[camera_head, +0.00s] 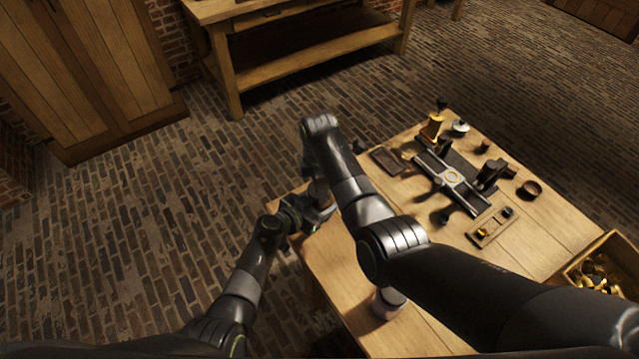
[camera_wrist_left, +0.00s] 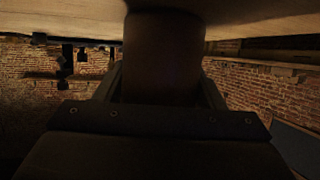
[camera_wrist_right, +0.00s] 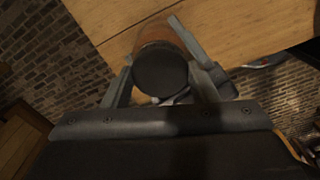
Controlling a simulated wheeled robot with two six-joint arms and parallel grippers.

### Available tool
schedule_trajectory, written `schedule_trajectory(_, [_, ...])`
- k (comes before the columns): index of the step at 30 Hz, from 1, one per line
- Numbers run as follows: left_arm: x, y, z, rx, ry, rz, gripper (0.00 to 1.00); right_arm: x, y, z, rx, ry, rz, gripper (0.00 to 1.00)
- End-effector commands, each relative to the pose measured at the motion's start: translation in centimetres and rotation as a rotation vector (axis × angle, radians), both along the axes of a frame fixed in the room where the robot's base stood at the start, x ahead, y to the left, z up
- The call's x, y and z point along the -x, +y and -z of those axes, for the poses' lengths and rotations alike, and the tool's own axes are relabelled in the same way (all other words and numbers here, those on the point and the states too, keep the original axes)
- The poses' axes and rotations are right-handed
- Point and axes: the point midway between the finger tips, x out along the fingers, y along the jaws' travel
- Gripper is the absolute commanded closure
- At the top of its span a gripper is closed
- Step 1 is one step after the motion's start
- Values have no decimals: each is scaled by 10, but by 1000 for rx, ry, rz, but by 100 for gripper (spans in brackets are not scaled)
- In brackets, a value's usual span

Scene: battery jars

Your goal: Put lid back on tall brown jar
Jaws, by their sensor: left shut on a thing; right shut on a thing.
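The tall brown jar (camera_head: 318,191) is at the table's near left edge, partly hidden behind my right arm in the head view. My left gripper (camera_head: 312,214) is shut on the jar, whose dark side fills the middle of the left wrist view (camera_wrist_left: 163,60). My right gripper is shut on the dark round lid (camera_wrist_right: 160,72) in the right wrist view, one finger on each side of it. The jar's brown body (camera_wrist_right: 155,34) shows directly behind the lid. I cannot tell whether the lid touches the jar's rim.
A small jar with a dark top (camera_head: 388,303) stands under my right arm. A metal fixture (camera_head: 452,178), a dark flat tray (camera_head: 386,160), a small wooden tray (camera_head: 475,238) and a bowl (camera_head: 529,188) occupy the table (camera_head: 550,235). A crate of brass pieces (camera_head: 572,270) stands at right.

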Motion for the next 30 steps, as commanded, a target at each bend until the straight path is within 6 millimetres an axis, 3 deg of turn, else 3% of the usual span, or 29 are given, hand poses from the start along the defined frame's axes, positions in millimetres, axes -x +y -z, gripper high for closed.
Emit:
schedule_trajectory(6, [-1, 2, 0, 0, 0, -4, 100, 2, 0, 1, 2, 7, 135, 74])
schedule_trajectory(14, [-1, 2, 0, -1, -1, -5, 100, 2, 0, 1, 1, 9, 139, 74])
schedule_trajectory(15, [-1, 2, 0, -1, -1, -5, 100, 2, 0, 1, 1, 9, 139, 46])
schedule_trajectory(20, [-1, 1, 0, -1, -1, -4, 100, 2, 0, 1, 1, 7, 138, 25])
schedule_trajectory(30, [0, 0, 0, 0, 0, -1, 100, 0, 1, -6, -1, 1, 138, 25])
